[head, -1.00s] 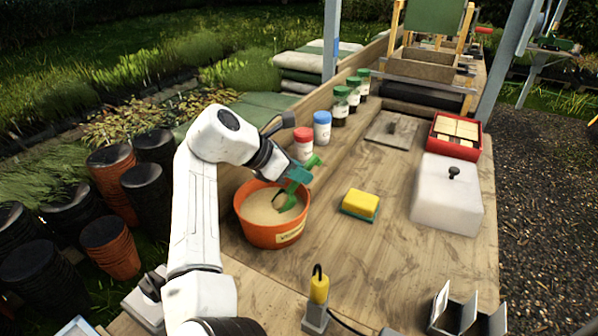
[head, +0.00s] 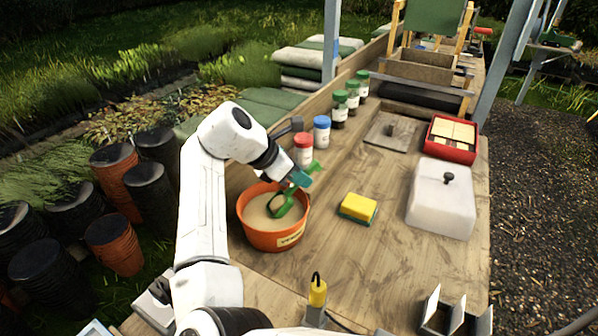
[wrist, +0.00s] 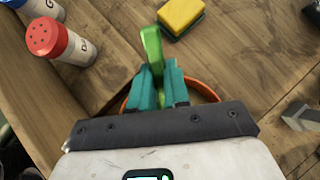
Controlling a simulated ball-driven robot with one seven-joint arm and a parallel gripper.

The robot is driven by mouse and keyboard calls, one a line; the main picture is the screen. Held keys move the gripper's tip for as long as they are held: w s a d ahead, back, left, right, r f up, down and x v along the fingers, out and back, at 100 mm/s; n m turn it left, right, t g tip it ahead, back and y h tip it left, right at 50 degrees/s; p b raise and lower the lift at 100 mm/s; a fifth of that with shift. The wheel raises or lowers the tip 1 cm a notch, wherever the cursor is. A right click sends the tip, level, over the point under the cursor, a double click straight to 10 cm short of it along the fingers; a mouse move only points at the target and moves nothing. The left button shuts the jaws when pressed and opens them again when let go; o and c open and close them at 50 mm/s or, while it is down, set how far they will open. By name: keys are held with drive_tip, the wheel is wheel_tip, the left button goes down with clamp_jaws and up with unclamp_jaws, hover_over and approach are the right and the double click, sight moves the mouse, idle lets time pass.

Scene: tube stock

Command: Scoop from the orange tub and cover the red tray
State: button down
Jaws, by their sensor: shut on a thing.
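The orange tub (head: 272,241) stands on the bench at the left, filled with pale tan grainy material. My gripper (head: 300,178) is over the tub's back right rim, its teal fingers shut on the handle of a green scoop (head: 284,207). The scoop's bowl is tilted, inside the tub's mouth at the material; I cannot tell how much it holds. In the wrist view the green handle (wrist: 151,42) sticks out between the teal fingers (wrist: 160,88), and my gripper hides most of the tub. The red tray (head: 448,153) sits far right, with pale tan blocks inside.
Red-capped (head: 304,151) and blue-capped (head: 321,131) shakers stand behind the tub. A yellow sponge (head: 358,206) lies to its right. A white, knobbed cover (head: 441,205) stands before the red tray. A grey knobbed plate (head: 384,137) lies left of that tray. Mid-bench is mostly clear.

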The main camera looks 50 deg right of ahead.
drive_tip(key=shift+r+t+y+p, duration=0.3)
drive_tip(key=shift+r+y+p, duration=0.4)
drive_tip(key=shift+p, duration=1.35)
wheel_tip(320, 180, up, 6)
drive_tip(key=y+p, duration=0.1)
drive_tip(key=p, duration=0.3)
drive_tip(key=y+p, duration=0.1)
drive_tip(key=p, duration=0.4)
drive_tip(key=shift+f+t, duration=0.25)
drive_tip(key=shift+t, duration=0.15)
drive_tip(key=shift+r+t+y+p, duration=0.25)
drive_tip(key=shift+r+y+p, duration=0.45)
drive_tip(key=shift+r, duration=0.6)
drive_tip(key=shift+r+t+y+p, duration=0.25)
drive_tip(key=shift+r+y+p, duration=0.45)
drive_tip(key=shift+r, duration=0.6)
